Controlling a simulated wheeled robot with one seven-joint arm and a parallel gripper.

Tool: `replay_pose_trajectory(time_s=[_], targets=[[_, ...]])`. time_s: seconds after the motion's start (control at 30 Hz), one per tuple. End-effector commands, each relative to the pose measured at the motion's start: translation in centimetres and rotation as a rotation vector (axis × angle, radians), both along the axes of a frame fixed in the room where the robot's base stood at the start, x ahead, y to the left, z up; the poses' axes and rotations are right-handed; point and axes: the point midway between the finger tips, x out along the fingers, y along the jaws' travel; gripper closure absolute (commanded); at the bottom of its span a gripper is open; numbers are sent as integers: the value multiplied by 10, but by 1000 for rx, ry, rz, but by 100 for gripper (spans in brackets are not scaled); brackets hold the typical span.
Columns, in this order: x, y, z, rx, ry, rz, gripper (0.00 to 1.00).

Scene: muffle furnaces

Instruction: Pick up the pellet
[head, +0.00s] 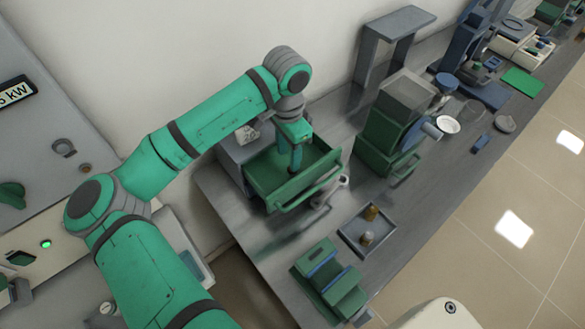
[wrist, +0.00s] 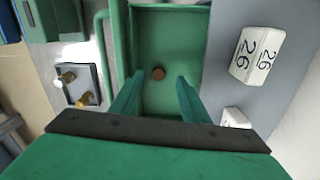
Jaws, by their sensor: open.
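A small brown round pellet (wrist: 158,73) lies on the floor of an open green drawer (wrist: 172,24) in the wrist view. My gripper (wrist: 158,80) is open, its two green fingers apart and pointing into the drawer. The pellet shows between the fingertips, slightly beyond them; nothing is held. In the head view my gripper (head: 295,168) reaches down into the pulled-out drawer (head: 262,191). The pellet cannot be made out in the head view.
A white block marked 26 (wrist: 257,55) sits on the grey cabinet top beside the drawer. A dark tray (head: 345,238) with two small cylinders stands in front. Green devices (head: 330,280) and (head: 390,130) flank it on the grey bench (head: 440,175).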

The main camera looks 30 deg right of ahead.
Motion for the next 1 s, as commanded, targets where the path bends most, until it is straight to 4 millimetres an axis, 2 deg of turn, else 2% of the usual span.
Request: replay_pose_trajectory(time_s=[0.4,0.7,0.73,0.9,1.0], targets=[[-3,-10,-47,2,1,-5,58],[-3,-10,-52,0,1,-5,58],[-3,-10,-52,1,1,-4,60],[-3,-10,-52,1,0,-4,100],[-3,-10,-52,1,0,-4,100]])
